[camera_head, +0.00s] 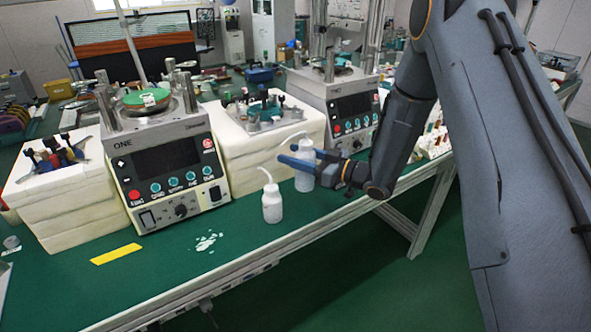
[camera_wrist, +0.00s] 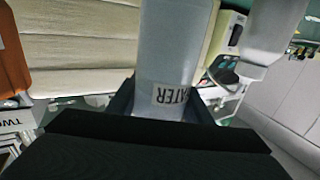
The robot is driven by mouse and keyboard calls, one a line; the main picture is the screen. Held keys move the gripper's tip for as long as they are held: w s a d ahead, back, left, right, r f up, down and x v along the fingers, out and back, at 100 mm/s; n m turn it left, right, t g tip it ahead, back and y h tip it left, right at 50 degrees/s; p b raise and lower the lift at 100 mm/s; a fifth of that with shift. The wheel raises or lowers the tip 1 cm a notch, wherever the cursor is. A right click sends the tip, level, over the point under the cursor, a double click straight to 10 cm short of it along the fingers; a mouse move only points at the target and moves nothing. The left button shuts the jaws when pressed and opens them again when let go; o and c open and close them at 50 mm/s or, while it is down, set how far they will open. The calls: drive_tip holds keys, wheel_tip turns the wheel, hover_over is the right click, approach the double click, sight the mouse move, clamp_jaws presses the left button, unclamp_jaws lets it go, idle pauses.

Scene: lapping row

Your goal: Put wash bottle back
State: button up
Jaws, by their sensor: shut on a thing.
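A white wash bottle (camera_head: 304,176) with a curved spout stands upright between the blue fingers of my gripper (camera_head: 302,157), by the front of the white foam block. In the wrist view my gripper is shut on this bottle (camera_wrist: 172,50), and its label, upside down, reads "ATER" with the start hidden. I cannot tell whether its base touches the bench. A second white wash bottle (camera_head: 272,206) stands upright on the green bench to the left and nearer; a pale bottle (camera_wrist: 272,35) also shows at the upper right in the wrist view.
A lapping machine marked ONE (camera_head: 165,160) stands left, and another machine (camera_head: 352,115) stands behind the held bottle. A foam block (camera_head: 240,155) lies between them. A yellow strip (camera_head: 117,254) and a white spill (camera_head: 207,242) lie on the bench, whose front is otherwise mostly clear.

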drive_tip(key=shift+f+p, duration=0.3)
drive_tip(key=shift+f, duration=1.85)
drive_tip(key=shift+f, duration=0.2)
drive_tip(key=o, duration=1.3)
drive_tip(key=b+v, duration=0.1)
drive_tip(key=v, duration=0.5)
drive_tip(key=b+v, duration=0.1)
drive_tip(key=v, duration=0.5)
drive_tip(key=shift+r, duration=0.25)
